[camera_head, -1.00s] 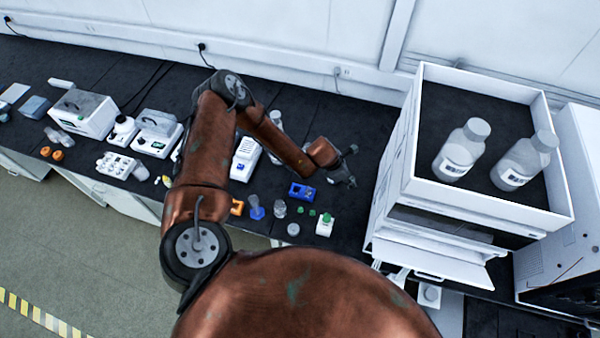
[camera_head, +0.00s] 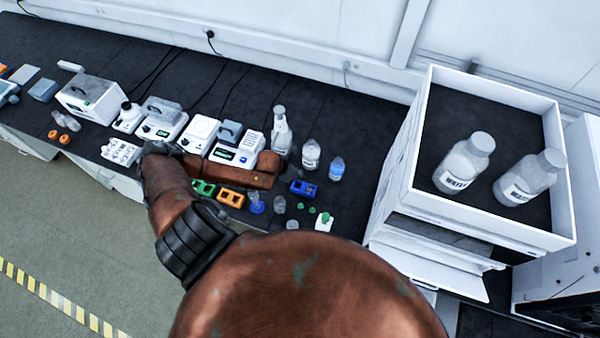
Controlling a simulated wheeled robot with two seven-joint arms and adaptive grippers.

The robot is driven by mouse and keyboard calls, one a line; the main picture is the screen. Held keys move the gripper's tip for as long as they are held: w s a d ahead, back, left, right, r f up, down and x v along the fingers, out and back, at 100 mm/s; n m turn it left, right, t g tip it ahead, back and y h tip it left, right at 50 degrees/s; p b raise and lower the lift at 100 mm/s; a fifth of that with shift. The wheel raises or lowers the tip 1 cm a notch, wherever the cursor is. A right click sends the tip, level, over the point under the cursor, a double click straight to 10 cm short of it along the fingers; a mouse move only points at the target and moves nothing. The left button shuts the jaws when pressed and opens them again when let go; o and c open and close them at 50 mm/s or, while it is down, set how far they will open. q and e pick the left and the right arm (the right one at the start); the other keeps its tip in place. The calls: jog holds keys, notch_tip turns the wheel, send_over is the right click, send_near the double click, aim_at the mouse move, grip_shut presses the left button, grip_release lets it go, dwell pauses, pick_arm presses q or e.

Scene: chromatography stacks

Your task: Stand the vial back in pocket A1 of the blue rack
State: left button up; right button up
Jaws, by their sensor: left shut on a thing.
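The blue rack (camera_head: 303,188) sits on the dark bench, right of my left arm's wrist. Its pockets are too small here to tell A1 apart. My left gripper (camera_head: 269,161) is at the right end of my folded forearm, left of the blue rack and well apart from it. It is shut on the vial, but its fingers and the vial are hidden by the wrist. My right gripper is out of view.
Green (camera_head: 203,188) and orange (camera_head: 231,198) racks lie just below my forearm. Bottles (camera_head: 281,135) stand behind the blue rack, and small vials and caps in front of it. A tall white stack (camera_head: 415,195) with an open bottle tray blocks the right.

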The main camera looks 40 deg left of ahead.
pick_arm(q)
jog(key=shift+s+a+f, duration=0.15)
jog(key=shift+a+f, duration=0.1)
jog(key=shift+f+b, duration=1.95)
jog(key=shift+b, duration=0.1)
jog(key=shift+s, duration=0.35)
jog(key=shift+a+p, duration=0.1)
jog(key=shift+p, duration=0.35)
jog(key=shift+f, duration=0.2)
jog(key=shift+f+b, duration=0.8)
jog(key=shift+f, duration=0.2)
jog(key=shift+s+f, duration=0.1)
jog(key=shift+f, duration=0.1)
